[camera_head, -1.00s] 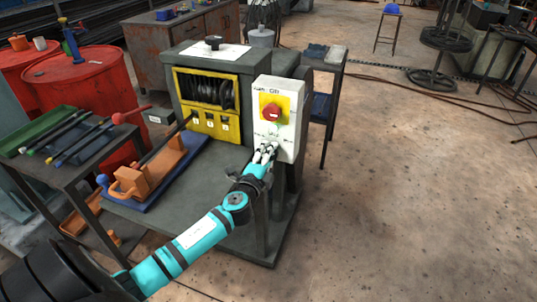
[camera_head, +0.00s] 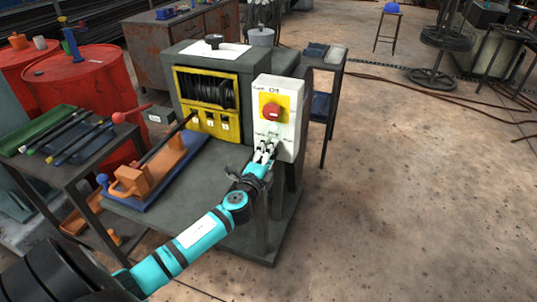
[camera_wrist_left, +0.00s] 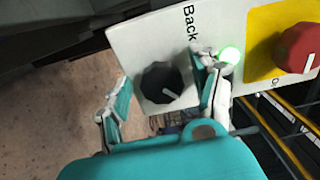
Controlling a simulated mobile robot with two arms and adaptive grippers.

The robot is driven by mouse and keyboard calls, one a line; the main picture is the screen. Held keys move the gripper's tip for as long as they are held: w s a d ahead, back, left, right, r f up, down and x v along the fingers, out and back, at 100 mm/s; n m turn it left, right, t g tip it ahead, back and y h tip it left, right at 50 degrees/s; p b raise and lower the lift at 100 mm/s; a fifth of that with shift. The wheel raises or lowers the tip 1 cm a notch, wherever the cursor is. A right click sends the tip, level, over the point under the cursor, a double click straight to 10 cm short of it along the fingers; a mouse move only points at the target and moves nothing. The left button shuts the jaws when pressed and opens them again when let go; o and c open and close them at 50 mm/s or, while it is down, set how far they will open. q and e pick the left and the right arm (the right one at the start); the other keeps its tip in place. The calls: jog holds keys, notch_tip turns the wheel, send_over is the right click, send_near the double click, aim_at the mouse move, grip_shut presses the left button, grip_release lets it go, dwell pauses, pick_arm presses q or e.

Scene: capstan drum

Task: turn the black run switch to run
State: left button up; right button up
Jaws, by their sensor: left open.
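The black run switch (camera_wrist_left: 160,86) is a dark round knob with a short white pointer mark, low on the white control box (camera_head: 288,138). In the left wrist view it lies between the two fingers of my left gripper (camera_wrist_left: 160,92). The fingers stand apart, one on each side, with a visible gap on the left; contact on the right is unclear. In the head view my left gripper (camera_head: 265,151) is at the box's lower front and hides the switch. My right gripper is not in view.
A green lamp (camera_wrist_left: 230,55) glows close to the right finger. A red knob on a yellow plate (camera_head: 271,111) sits above on the same box. An orange tool on a blue base (camera_head: 132,178) lies on the bench left of my arm. Open floor lies right.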

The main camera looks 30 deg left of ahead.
pick_arm(q)
jog(key=v, duration=1.2)
dwell(0.3)
